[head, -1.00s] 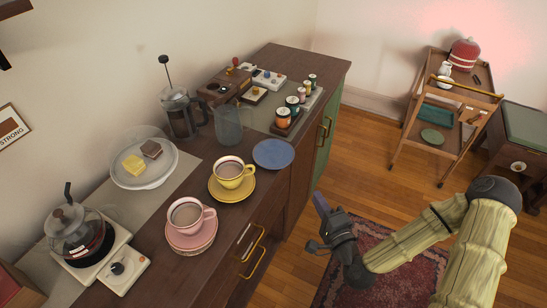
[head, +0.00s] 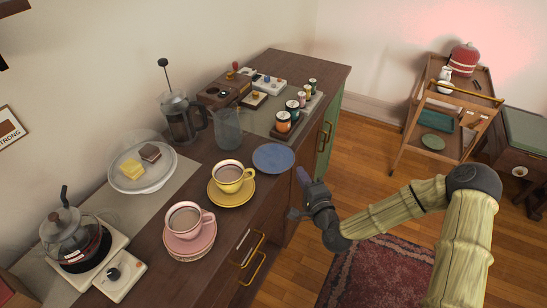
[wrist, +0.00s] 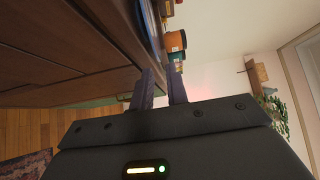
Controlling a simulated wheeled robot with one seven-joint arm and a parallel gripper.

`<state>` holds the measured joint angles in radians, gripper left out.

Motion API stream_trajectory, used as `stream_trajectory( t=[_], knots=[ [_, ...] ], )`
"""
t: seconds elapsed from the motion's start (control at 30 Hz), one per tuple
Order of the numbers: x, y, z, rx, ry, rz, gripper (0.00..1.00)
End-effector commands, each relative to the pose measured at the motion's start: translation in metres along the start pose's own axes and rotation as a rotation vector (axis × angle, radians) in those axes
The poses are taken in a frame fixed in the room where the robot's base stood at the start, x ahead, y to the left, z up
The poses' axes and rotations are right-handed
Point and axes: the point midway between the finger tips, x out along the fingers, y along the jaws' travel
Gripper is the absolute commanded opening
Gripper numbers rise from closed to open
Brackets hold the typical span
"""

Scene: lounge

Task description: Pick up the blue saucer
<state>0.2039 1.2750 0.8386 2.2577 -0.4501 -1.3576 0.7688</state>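The blue saucer (head: 273,157) lies flat and empty on the wooden counter, close to its front edge. In the wrist view its blue rim (wrist: 148,22) seems to show nearly edge-on near the top. My gripper (head: 301,175) is just right of the saucer in the head view, past the counter's front edge and apart from the saucer. In the wrist view its two dark fingers (wrist: 161,76) stand apart with nothing between them, pointing towards the counter edge.
A yellow cup on its saucer (head: 232,190) stands close left of the blue saucer. Brass drawer handles (head: 250,247) stick out from the counter front.

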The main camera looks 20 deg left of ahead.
Motion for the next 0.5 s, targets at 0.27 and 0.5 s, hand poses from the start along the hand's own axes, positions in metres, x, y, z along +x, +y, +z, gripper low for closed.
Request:
stream_trajectory(
  t=[0.27,0.5],
  knots=[
    [0.002,0.0,0.0,0.0,0.0,0.0,0.15],
    [0.03,0.002,-0.001,-0.001,0.0,0.0,0.15]
  ],
)
